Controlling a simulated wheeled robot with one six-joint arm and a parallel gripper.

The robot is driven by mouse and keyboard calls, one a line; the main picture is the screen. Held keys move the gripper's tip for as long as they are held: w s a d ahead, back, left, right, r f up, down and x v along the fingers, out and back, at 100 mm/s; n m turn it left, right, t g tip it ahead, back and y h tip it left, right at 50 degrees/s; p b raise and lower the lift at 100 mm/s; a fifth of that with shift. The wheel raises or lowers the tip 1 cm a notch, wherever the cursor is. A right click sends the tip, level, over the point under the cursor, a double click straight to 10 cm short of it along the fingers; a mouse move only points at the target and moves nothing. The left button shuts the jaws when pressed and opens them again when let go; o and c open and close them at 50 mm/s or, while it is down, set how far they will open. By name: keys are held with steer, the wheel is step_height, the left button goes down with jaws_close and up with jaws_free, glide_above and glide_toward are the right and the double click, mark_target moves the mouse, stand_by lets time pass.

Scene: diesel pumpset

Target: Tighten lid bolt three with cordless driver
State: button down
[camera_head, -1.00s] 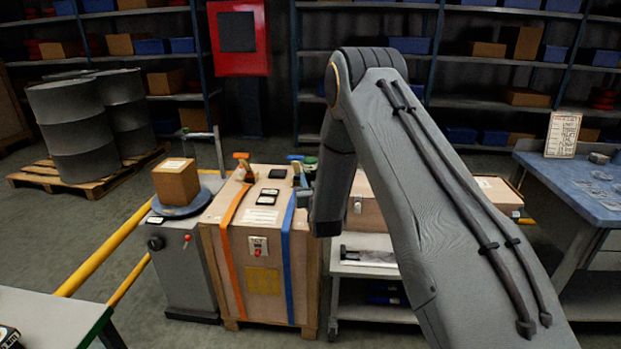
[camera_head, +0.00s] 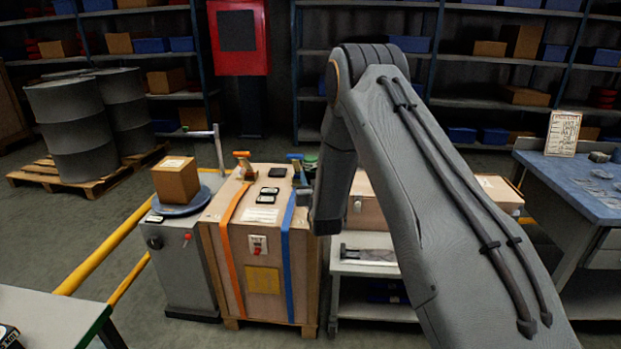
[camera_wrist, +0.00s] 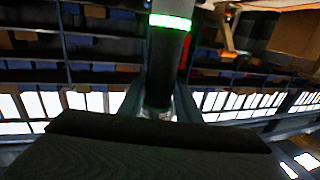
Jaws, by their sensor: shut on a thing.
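My gripper (camera_wrist: 158,105) is shut on a dark grey cylindrical tool with a glowing green band, apparently the cordless driver (camera_wrist: 165,60), in the wrist view. In the head view my arm hides most of the gripper; a small green part shows beside the arm, behind the crate's right side. The wooden crate (camera_head: 262,262) stands at centre-left. Its lid carries an orange strap (camera_head: 231,215), a blue strap (camera_head: 286,245) and small dark devices (camera_head: 268,190). No lid bolt can be made out, and the driver's tip contact cannot be told.
A grey scale with a cardboard box (camera_head: 176,180) stands close left of the crate. A cart (camera_head: 370,268) with a wooden case (camera_head: 369,207) is close on the right. A blue-topped bench (camera_head: 575,178) is far right. Yellow rails (camera_head: 105,253) run at left.

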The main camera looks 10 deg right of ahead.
steer(key=shift+f+b, duration=0.55)
steer(key=shift+f, duration=0.1)
stand_by(2.2)
